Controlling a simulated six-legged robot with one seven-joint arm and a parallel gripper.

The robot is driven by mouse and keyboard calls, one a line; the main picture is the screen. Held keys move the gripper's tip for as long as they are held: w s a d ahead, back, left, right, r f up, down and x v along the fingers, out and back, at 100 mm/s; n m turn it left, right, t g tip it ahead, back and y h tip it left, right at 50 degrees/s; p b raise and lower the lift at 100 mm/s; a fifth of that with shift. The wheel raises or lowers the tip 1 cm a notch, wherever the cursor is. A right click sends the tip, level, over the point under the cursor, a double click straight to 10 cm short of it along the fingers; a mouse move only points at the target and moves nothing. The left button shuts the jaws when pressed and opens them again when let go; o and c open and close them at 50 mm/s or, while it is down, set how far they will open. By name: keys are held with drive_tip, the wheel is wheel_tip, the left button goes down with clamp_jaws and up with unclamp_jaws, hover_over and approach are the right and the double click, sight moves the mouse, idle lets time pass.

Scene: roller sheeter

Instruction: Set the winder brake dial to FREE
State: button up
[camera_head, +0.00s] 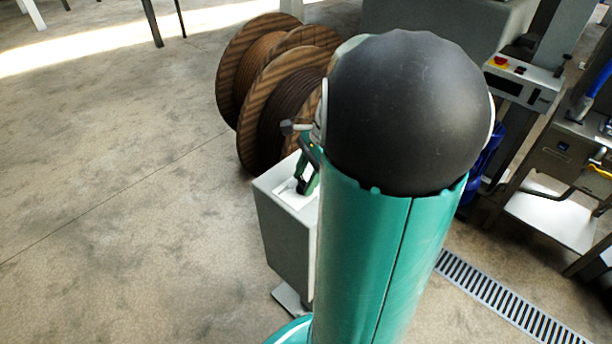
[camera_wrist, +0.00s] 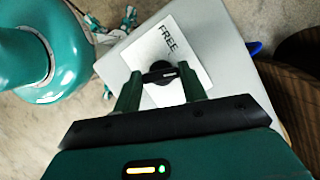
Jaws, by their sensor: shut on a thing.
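The winder brake dial (camera_wrist: 160,73) is a black knob on a white plate (camera_wrist: 192,52) in the wrist view. The printed word FREE (camera_wrist: 170,40) shows above it. A short pale mark lies across the knob, roughly sideways in the picture and not toward the word. My gripper (camera_wrist: 161,80) is shut on the knob, one green finger on each side. Any other label on the plate is hidden behind my gripper. In the head view, my gripper (camera_head: 304,184) is over the top of the grey pedestal (camera_head: 280,230), and the knob is hidden there.
Wooden cable reels (camera_head: 255,110) stand just behind the pedestal. A machine with a red button on its control panel (camera_head: 522,80) stands at the right. A floor drain grate (camera_head: 500,297) runs at lower right. The concrete floor (camera_head: 120,190) at left is clear.

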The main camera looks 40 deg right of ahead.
drive_tip(key=n+g, duration=0.1)
drive_tip(key=n, duration=0.1)
drive_tip(key=n+g, duration=0.1)
drive_tip(key=n, duration=0.2)
drive_tip(key=shift+w+n, duration=0.2)
drive_tip(key=shift+n, duration=0.1)
drive_tip(key=n+g, duration=0.1)
drive_tip(key=n, duration=0.2)
drive_tip(key=n+g, duration=0.1)
drive_tip(key=n, duration=0.1)
drive_tip(key=shift+w+n+h, duration=0.1)
drive_tip(key=shift+n+h, duration=0.2)
drive_tip(key=shift+n, duration=0.1)
drive_tip(key=o, duration=1)
drive_tip(key=shift+r, duration=0.1)
drive_tip(key=v, duration=1.3)
drive_tip(key=shift+w+r, duration=0.25)
drive_tip(key=shift+r, duration=0.05)
